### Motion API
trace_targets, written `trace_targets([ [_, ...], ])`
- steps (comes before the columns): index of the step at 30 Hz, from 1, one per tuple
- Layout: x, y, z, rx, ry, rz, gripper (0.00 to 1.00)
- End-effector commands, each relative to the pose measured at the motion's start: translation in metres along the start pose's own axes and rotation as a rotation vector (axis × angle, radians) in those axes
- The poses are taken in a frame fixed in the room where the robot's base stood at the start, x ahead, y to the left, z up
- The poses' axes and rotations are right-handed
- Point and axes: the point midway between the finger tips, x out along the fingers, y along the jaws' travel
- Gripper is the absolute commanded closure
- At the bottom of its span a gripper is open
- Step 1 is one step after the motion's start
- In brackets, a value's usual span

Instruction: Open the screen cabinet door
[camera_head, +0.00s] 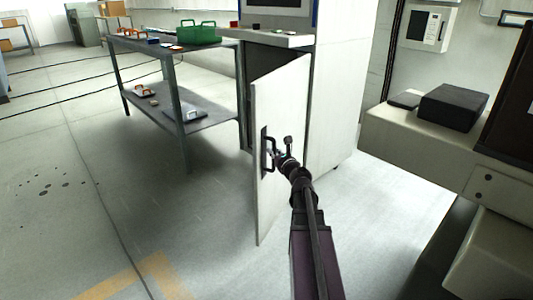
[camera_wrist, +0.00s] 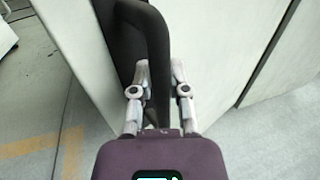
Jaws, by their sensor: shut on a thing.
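The screen cabinet (camera_head: 342,80) stands upright at the centre top of the head view. Its white door (camera_head: 284,115) is swung partly open, standing out from the body with a dark gap behind it. A dark bar handle (camera_head: 265,150) is on the door's face. My gripper (camera_head: 279,155) is at the handle. In the wrist view, the handle (camera_wrist: 156,60) runs down between the two fingers, and my gripper (camera_wrist: 158,85) is shut on it. The handle's lower end is partly hidden by the fingers.
A grey workbench (camera_head: 178,75) with a green crate (camera_head: 198,33) stands left of the door. A pale machine (camera_head: 410,140) carrying a black box (camera_head: 453,105) is at the right. The floor in front and to the left is clear, with a yellow marking (camera_head: 150,275).

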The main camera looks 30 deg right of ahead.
Motion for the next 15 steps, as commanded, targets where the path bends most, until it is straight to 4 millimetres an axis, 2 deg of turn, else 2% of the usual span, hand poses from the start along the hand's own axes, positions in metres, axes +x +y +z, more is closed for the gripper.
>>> trace_targets([
  [8,0.0036,0.0126,0.0003,0.001,0.0,0.017,1.0],
  [9,0.0039,0.0135,0.0003,0.001,0.0,0.018,0.67],
  [11,0.0044,0.0142,0.0003,0.001,0.0,0.019,0.49],
  [12,0.0047,0.0144,0.0003,0.001,0.0,0.019,0.43],
  [15,0.0052,0.0145,0.0003,0.001,0.0,0.019,0.43],
])
